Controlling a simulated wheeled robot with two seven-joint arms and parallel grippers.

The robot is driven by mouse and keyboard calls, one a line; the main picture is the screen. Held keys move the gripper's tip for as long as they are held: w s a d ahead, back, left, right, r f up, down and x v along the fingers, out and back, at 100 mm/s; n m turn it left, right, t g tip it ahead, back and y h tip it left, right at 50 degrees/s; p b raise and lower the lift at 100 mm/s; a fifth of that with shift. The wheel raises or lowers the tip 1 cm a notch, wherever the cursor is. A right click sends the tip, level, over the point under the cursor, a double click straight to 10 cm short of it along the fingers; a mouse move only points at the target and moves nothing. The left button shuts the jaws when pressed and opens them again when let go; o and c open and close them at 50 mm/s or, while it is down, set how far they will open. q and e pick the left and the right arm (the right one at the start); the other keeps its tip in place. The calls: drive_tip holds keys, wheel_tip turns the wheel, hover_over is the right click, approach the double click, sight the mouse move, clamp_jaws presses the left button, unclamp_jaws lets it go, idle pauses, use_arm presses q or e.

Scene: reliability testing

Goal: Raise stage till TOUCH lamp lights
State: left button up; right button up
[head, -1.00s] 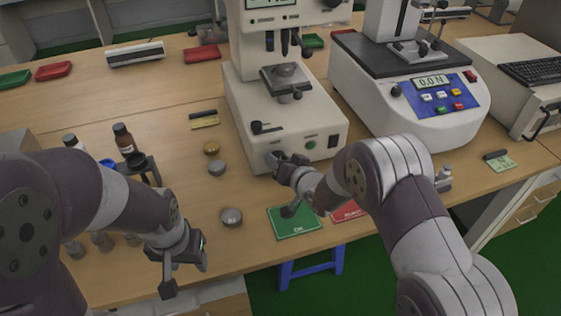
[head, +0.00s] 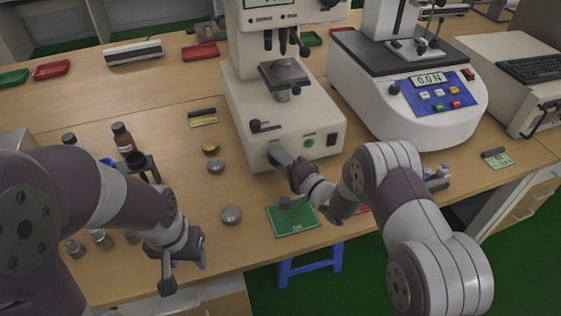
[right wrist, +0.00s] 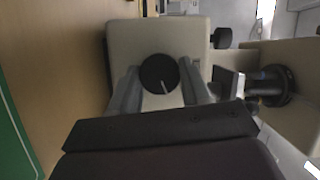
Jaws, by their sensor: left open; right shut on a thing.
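The pale tester (head: 270,110) stands mid-table with its dark square stage (head: 284,74) on a post below the objectives (head: 284,40). The stage top looks flat; any gap to the tip above is too small to judge. My right gripper (head: 281,158) is at the front of the tester's base. My left gripper (head: 183,262) is open and empty near the table's front edge. I cannot make out a TOUCH lamp; the display (head: 269,10) is cut off.
A force tester (head: 425,105) stands right of the tester. A green mat (head: 293,222) lies below my right gripper. A lever (head: 264,127) sits on the base.

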drive_tip(key=m, duration=0.1)
drive_tip(key=m+t+b, duration=0.1)
drive_tip(key=m, duration=0.1)
drive_tip(key=m+y, duration=0.1)
drive_tip(key=m, duration=0.1)
drive_tip(key=shift+f+t, duration=0.25)
drive_tip(key=shift+t, duration=0.05)
drive_tip(key=shift+m, duration=0.4)
drive_tip(key=o, duration=1.1)
drive_tip(key=shift+c, duration=0.2)
drive_tip(key=v, duration=0.7)
drive_tip(key=shift+s+d+f, duration=0.1)
drive_tip(key=shift+s+d, duration=0.05)
drive_tip(key=shift+s, duration=0.05)
